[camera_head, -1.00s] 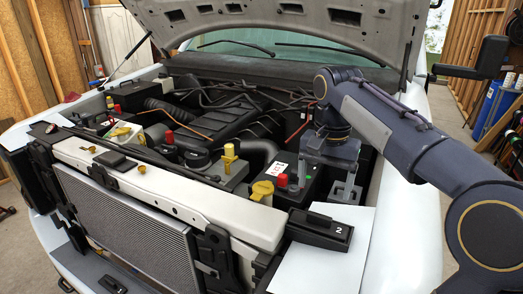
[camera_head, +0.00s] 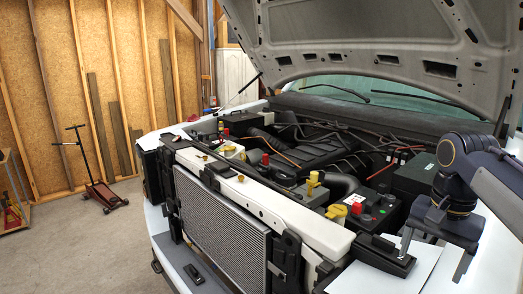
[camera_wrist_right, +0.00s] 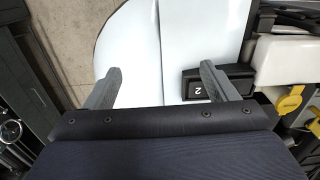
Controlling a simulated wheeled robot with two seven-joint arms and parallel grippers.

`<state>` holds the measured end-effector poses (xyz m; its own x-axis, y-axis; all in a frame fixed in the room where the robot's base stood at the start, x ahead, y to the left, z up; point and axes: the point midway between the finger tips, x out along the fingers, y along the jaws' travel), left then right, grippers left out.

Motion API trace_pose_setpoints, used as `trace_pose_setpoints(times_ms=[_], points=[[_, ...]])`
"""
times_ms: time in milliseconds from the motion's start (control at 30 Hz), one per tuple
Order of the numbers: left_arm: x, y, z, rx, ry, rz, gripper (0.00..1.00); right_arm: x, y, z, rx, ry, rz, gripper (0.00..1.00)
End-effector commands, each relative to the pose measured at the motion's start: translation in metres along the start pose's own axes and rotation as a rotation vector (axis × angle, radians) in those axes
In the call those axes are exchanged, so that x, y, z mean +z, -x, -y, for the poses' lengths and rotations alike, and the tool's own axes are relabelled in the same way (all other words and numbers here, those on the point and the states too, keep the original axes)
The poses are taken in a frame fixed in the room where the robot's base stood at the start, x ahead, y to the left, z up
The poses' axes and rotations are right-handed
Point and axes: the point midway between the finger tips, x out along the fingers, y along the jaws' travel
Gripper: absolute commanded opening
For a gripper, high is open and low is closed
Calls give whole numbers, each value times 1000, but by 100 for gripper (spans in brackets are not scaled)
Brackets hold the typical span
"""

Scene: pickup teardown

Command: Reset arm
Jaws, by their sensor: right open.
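My right gripper (camera_head: 433,258) is open and empty, pointing down over the truck's front corner and white fender. Its two fingers show spread apart in the right wrist view (camera_wrist_right: 161,72), with only white surface between them. A black block marked 2 (camera_wrist_right: 222,82) lies close to one finger there; in the head view this block (camera_head: 383,256) sits at the end of the white front crossbar, partly beside the finger. I cannot tell if they touch. My left gripper is not in view.
The open engine bay holds a battery with a red cap (camera_head: 357,208), a yellow cap (camera_head: 336,211) and a black box (camera_head: 412,173). The raised hood (camera_head: 370,30) hangs above. A red floor jack (camera_head: 106,195) stands on open floor at left.

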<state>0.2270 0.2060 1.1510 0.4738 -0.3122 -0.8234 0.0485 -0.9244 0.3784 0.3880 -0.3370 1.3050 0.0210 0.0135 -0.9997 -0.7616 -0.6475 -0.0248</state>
Motion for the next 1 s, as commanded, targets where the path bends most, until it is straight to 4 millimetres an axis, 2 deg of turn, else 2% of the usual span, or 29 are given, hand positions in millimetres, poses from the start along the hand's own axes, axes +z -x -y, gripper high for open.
trace_pose_setpoints(times_ms=[267,467,567,667,833,1000], points=[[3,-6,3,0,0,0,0,24,-21,-11,-87,119,-4,79],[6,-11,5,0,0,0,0,54,-46,-20,-186,250,-24,79],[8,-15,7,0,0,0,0,76,-64,-26,-249,330,-44,79],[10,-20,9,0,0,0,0,106,-90,-31,-326,428,-81,79],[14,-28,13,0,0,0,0,165,-146,-39,-455,592,-179,79],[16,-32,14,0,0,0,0,197,-182,-42,-513,678,-255,79]])
